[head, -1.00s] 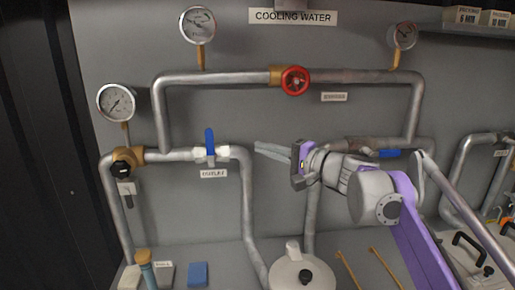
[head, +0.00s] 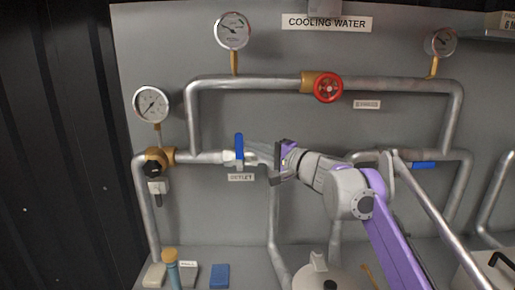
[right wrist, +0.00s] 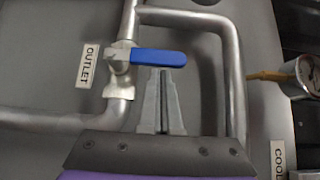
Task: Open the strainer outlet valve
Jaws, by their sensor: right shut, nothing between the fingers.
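The outlet valve has a blue lever (head: 239,147) standing upright, across the horizontal pipe, on a pale valve body (head: 229,157). The OUTLET label (head: 241,177) is just below it. My right gripper (head: 256,150) comes from the right, its shut, empty fingers pointing left beside the lever. In the right wrist view the blue lever (right wrist: 158,58) points right, across the pipe. The shut fingertips (right wrist: 165,73) are right at the lever's lower edge there; I cannot tell whether they touch it. My left gripper is not in view.
A red handwheel (head: 328,88) sits on the upper pipe, the bypass label (head: 367,104) below it. Another blue lever (head: 423,165) lies along the pipe at right, partly behind my arm. A gauge (head: 151,104) and a brass fitting (head: 159,160) are left of the valve.

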